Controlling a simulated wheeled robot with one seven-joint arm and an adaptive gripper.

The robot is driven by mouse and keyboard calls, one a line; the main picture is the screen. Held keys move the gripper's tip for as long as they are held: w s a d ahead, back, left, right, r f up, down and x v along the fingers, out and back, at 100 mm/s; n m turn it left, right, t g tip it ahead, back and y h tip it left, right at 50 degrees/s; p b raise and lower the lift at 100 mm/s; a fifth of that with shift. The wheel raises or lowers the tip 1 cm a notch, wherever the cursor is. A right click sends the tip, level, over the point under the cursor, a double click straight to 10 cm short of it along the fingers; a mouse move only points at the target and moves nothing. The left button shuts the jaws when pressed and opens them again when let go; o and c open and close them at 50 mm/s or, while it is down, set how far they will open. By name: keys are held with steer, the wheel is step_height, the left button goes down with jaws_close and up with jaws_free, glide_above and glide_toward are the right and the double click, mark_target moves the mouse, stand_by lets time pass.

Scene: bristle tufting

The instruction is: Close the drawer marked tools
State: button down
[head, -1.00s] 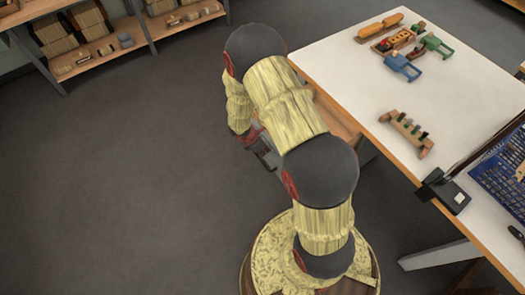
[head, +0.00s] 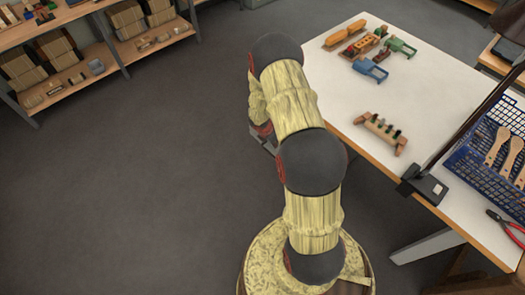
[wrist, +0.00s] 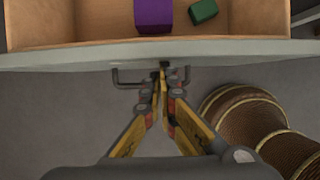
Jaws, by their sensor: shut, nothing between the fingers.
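In the wrist view an open drawer shows its pale grey front panel (wrist: 220,50) and wooden inside, with a purple block (wrist: 153,15) and a small green block (wrist: 203,11) in it. A dark bar handle (wrist: 128,79) sticks out from the front. My gripper (wrist: 160,72) is shut and empty, its fingertips at the middle of the handle, close to the front panel. I cannot tell if they touch it. No tools marking is readable. In the head view my arm hides the drawer and most of my gripper.
A white-topped workbench (head: 340,75) carries a small pegged wooden rack (head: 381,132), toy-like parts (head: 370,70) and a blue crate (head: 470,165). A shelf unit (head: 75,85) stands at upper left. Grey floor (head: 130,200) on the left is clear.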

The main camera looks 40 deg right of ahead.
steer(key=d+p, duration=0.6)
steer(key=d, duration=1.1)
steer(key=shift+w+d, duration=0.35)
steer(key=shift+d, duration=0.05)
